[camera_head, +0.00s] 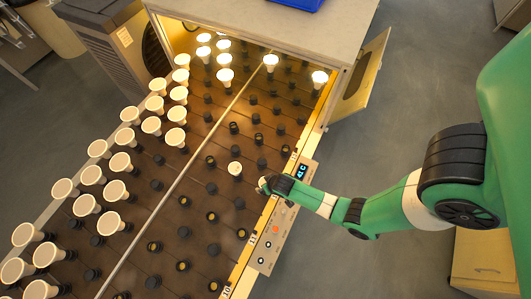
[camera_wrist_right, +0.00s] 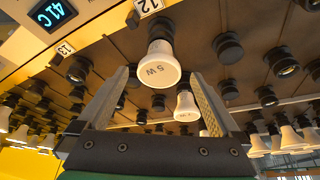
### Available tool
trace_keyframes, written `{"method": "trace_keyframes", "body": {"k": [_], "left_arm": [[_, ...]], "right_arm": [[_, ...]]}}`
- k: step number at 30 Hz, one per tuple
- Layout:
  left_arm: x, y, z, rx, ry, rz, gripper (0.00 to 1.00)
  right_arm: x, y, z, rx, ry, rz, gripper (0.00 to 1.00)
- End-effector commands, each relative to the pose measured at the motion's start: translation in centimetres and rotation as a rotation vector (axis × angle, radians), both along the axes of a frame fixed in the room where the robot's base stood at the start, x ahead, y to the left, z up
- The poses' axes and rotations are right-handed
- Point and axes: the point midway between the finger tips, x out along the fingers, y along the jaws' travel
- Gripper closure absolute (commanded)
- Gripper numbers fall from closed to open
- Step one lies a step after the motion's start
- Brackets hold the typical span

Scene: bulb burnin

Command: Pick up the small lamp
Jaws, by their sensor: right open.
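A small white lamp (camera_head: 235,168) stands alone in a socket of the dark board, near its right edge. In the right wrist view a lamp marked "5 W" (camera_wrist_right: 158,70), apparently this one, sits in its socket, its face toward the camera. My right gripper (camera_head: 263,185) is just right of the lamp in the head view. In the wrist view my right gripper (camera_wrist_right: 160,80) has its fingers apart with nothing held; the lamp appears between and beyond the fingertips. Whether a finger touches it, I cannot tell. My left gripper is not in view.
Many larger white lamps (camera_head: 120,162) fill the board's left side and far end. Another lamp (camera_wrist_right: 186,106) shows behind in the wrist view. Empty black sockets surround the small lamp. A control panel (camera_head: 284,215) with a lit display runs along the right edge.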

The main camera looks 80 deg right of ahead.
Motion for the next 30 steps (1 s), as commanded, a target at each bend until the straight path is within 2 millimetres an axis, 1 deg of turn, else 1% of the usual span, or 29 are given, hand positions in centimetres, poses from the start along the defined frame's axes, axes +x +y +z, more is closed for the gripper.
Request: {"method": "trace_keyframes", "body": {"k": [1, 3, 6, 14, 18, 20, 21, 26, 27, 28, 30], "left_arm": [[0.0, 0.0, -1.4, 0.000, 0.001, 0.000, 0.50], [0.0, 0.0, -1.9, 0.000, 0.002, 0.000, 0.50], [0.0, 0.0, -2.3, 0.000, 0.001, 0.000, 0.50], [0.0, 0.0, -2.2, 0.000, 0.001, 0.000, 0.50], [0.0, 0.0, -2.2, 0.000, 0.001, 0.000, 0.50], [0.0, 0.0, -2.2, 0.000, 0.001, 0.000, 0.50], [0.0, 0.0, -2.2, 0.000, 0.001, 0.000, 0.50], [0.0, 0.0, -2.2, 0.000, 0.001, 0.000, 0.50], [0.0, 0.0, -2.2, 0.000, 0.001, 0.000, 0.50], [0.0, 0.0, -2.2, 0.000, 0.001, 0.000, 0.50], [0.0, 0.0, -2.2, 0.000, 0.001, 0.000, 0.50]], "right_arm": [[0.3, -0.4, -1.5, 0.000, 0.000, -0.003, 0.00], [0.7, -0.7, -2.6, 0.000, 0.001, -0.001, 0.00], [1.0, -1.0, -3.6, 0.000, 0.001, -0.001, 0.00], [1.2, -1.1, -3.7, 0.000, 0.000, 0.000, 0.00], [1.2, -1.1, -3.7, 0.000, 0.000, 0.000, 0.25], [1.1, -1.1, -3.7, 0.000, 0.000, 0.000, 0.36], [1.1, -1.1, -3.7, 0.000, 0.000, 0.000, 0.43], [1.1, -1.1, -3.7, 0.000, 0.000, 0.000, 0.72], [1.1, -1.1, -3.7, 0.000, 0.000, 0.000, 0.79], [1.1, -1.1, -3.7, 0.000, 0.000, 0.000, 0.83], [1.2, -1.1, -3.6, 0.000, 0.000, 0.000, 0.83]]}}
